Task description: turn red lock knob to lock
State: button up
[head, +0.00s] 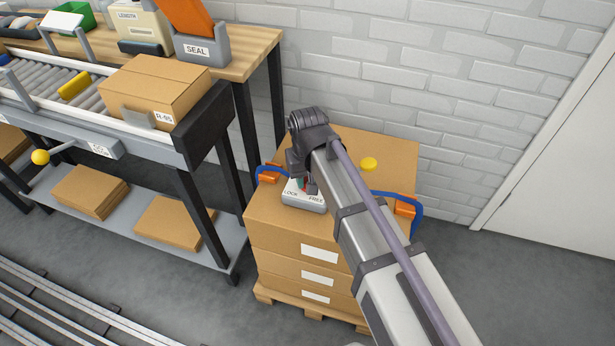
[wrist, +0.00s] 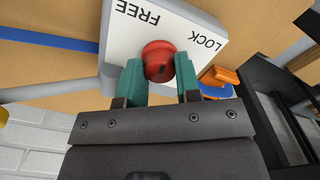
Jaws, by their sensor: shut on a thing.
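The red lock knob (wrist: 159,62) sits on a white plate (wrist: 185,25) marked FREE and LOCK, seen upside down in the wrist view. My gripper (wrist: 160,80) is shut on the knob, with a green finger on each side of it. A dark mark on the plate shows near the word LOCK. In the head view the labelled lock box (head: 303,203) rests on top of the carton stack, and my gripper (head: 305,185) comes down over it. My arm and gripper hide most of the knob there.
The carton stack (head: 290,235) stands on a pallet with a blue strap (head: 381,194) and orange buckles. The bench and roller conveyor with a carton (head: 150,85) are at left; a brick wall (head: 460,80) is behind.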

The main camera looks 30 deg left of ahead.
aim_at(307, 179)
jog(key=m, duration=1.1)
dwell(0.6)
jog(key=o, duration=0.9)
jog(key=shift+o, duration=0.2)
notch_tip(307, 179, up, 11)
jog(key=p, duration=1.1)
jog(key=shift+f, duration=0.15)
